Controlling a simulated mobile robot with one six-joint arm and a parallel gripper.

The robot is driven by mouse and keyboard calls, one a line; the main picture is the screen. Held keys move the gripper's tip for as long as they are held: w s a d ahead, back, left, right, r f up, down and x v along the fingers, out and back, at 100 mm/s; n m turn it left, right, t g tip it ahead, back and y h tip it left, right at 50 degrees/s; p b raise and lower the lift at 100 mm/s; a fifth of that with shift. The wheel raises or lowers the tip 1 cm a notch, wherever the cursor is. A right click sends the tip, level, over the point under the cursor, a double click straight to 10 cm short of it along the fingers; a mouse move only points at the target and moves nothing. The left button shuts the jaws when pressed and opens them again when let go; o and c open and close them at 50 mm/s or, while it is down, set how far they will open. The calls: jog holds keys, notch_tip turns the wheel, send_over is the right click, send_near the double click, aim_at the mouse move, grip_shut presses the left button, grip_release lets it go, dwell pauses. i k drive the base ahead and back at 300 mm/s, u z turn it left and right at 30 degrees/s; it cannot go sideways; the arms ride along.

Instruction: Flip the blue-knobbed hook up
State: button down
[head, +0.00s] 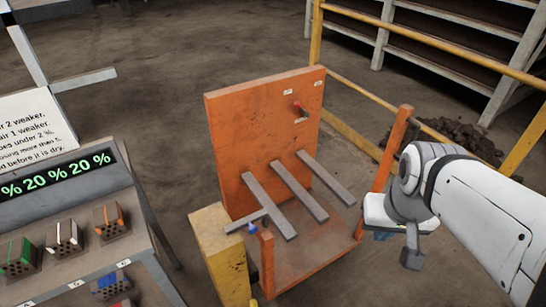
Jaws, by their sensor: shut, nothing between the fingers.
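A small blue knob (253,228) shows at the front left of the orange stand, by the top of a short orange post. A short grey bar (244,220) lies nearly level just above it, running under a longer grey bar. I cannot tell whether this short bar is the knob's hook. My gripper (412,257) hangs at the right, pointing down, well apart from the blue knob. It looks shut and empty, though its fingers are small in the view.
The stand has an upright orange panel (245,125) with a red knob (299,108). Several long grey bars (299,190) slope forward. A yellow block (220,255) stands at the left front, and an orange post (391,150) stands between panel and arm. A brick table (75,262) is left.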

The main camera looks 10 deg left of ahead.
aim_at(262, 214)
jog(key=u, duration=0.45)
jog(key=k, duration=1.35)
jog(key=u, duration=1.1)
jog(key=i, duration=1.55)
jog(key=z, duration=0.4)
